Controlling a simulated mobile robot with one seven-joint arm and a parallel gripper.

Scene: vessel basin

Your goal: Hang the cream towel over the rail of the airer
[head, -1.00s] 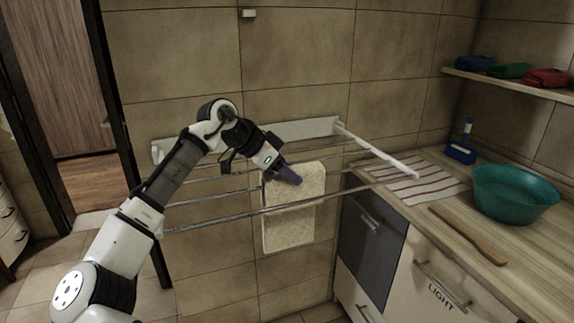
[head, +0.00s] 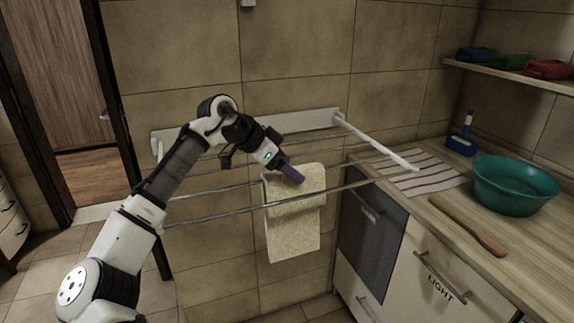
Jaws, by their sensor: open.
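The cream towel (head: 292,230) hangs in the head view over a rail of the wall airer (head: 220,210), towards the right part of the rails. Its upper part lies over the rail and its front part hangs down below the front rail. My gripper (head: 298,177) is at the towel's top edge, open, with its purple-grey fingers just above or against the cloth. I cannot tell whether the fingers touch it. The back part of the towel is mostly hidden.
A shelf (head: 515,73) with folded cloths is above. The airer's white right arm (head: 378,145) reaches over the worktop's edge.

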